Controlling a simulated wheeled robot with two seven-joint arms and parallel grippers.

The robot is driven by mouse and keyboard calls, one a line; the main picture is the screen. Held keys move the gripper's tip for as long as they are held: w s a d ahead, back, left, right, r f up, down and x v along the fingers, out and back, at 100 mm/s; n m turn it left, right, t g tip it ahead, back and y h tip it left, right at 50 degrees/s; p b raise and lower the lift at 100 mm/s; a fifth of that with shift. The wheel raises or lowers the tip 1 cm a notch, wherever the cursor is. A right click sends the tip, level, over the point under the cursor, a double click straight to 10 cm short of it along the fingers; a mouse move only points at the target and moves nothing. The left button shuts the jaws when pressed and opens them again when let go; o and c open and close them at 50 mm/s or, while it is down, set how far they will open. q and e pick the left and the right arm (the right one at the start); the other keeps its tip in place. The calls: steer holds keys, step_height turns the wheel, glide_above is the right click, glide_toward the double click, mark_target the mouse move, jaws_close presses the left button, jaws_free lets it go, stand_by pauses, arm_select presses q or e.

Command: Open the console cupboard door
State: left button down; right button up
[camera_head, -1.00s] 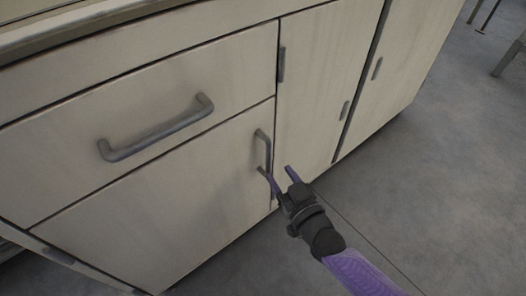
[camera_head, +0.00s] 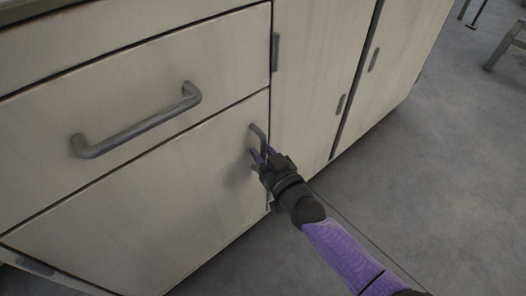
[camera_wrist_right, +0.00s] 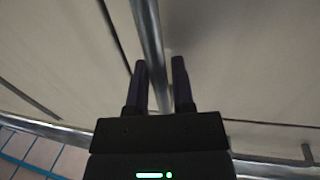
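The cream cupboard door (camera_head: 150,215) is below a drawer in the head view and looks closed. Its grey vertical bar handle (camera_head: 258,134) is near its upper right edge. My right gripper (camera_head: 262,154) is at this handle, with the purple fingertips reaching its lower part. In the right wrist view, the handle bar (camera_wrist_right: 149,30) runs between the two dark fingers of my right gripper (camera_wrist_right: 159,65). The fingers are apart, with a gap on the right side of the bar; contact with the left finger is unclear. My left gripper is not in view.
Above the door is a drawer (camera_head: 60,135) with a long grey handle (camera_head: 135,125). Narrow doors (camera_head: 312,75) with small handles stand to the right. Grey floor (camera_head: 440,170) is free on the right, with metal furniture legs (camera_head: 502,47) at the far upper right.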

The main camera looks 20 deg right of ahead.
jaws_close()
stand_by(1.1)
